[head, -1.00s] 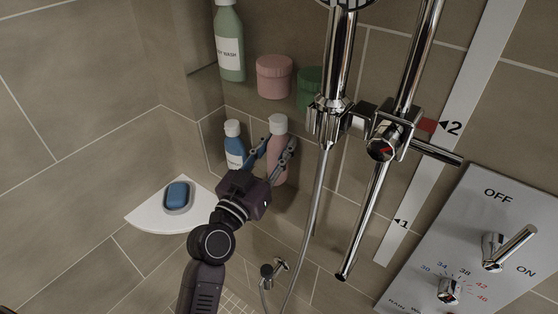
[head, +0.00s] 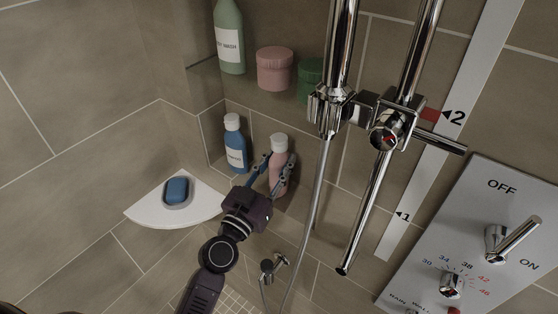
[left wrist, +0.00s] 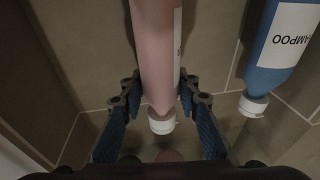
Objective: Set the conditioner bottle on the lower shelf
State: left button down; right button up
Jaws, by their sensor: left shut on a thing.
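The pink bottle with a white cap (head: 278,170), which I take for the conditioner, is upright in the recess, right of the blue shampoo bottle (head: 235,150). My left gripper (head: 278,161) is shut on it, one finger on each side. In the left wrist view the pink bottle (left wrist: 157,45) lies between the fingers (left wrist: 158,88), with its cap toward the palm. The lower shelf (head: 221,168) is the recess floor where the shampoo stands. The gripper hides the pink bottle's base, so I cannot tell whether it touches the shelf. My right gripper is not in view.
The upper shelf holds a green body wash bottle (head: 229,38), a pink jar (head: 274,68) and a green jar (head: 311,80). A chrome shower rail (head: 375,190) and hose stand close on the right. A corner shelf (head: 142,212) with blue soap (head: 176,190) is at left.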

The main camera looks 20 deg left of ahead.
pick_arm(q)
jog(key=c, duration=1.5)
grip_release()
jog(key=shift+f, duration=0.1)
jog(key=shift+o, duration=0.2)
jog(key=shift+r, duration=0.25)
jog(key=b+v, duration=0.4)
jog(key=v, duration=0.8)
